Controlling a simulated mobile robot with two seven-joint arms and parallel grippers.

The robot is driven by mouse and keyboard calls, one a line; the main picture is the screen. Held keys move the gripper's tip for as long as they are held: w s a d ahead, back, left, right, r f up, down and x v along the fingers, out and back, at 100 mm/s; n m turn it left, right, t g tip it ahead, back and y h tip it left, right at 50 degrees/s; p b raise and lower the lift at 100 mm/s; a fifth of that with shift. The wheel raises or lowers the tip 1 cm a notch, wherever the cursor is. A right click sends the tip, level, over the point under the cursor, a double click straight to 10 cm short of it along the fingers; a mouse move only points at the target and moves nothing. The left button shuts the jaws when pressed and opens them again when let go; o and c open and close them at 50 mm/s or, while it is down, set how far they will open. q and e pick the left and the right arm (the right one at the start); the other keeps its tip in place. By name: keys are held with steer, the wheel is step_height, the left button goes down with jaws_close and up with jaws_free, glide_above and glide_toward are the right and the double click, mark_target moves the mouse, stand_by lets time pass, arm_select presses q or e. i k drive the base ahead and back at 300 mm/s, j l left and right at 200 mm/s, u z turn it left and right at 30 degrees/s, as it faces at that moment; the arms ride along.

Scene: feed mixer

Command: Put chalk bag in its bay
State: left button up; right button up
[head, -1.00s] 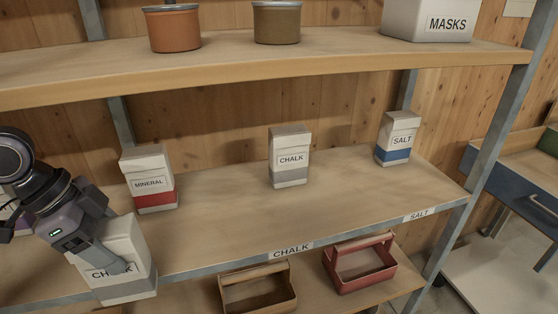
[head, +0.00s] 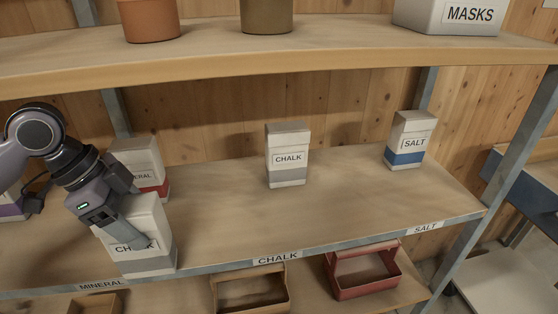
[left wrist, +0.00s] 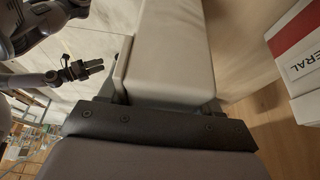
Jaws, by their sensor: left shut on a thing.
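My left gripper (head: 118,232) is shut on a white chalk bag (head: 150,262) with a grey band, which is upright near the shelf's front edge. I cannot tell whether its base touches the shelf. In the left wrist view the held bag (left wrist: 170,50) lies between the fingers. Another chalk bag (head: 287,155) stands farther back on the middle shelf (head: 235,220), behind the CHALK label (head: 278,258). The shelf in front of that bag is bare. My right gripper (left wrist: 88,68) shows small in the left wrist view; its opening is unclear.
A mineral bag (head: 150,180) with a red band stands just behind the held bag, partly hidden. A salt bag (head: 408,140) stands at the right. The upper shelf's edge (head: 290,72) runs above. Open boxes sit below, including a red one (head: 362,272).

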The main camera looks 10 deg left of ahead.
mark_target(267, 210)
steer(key=i+l, duration=0.25)
steer(key=l, duration=0.15)
steer(key=i+l, duration=0.2)
steer(key=l, duration=0.2)
steer(key=i+l, duration=0.25)
steer(key=l, duration=0.1)
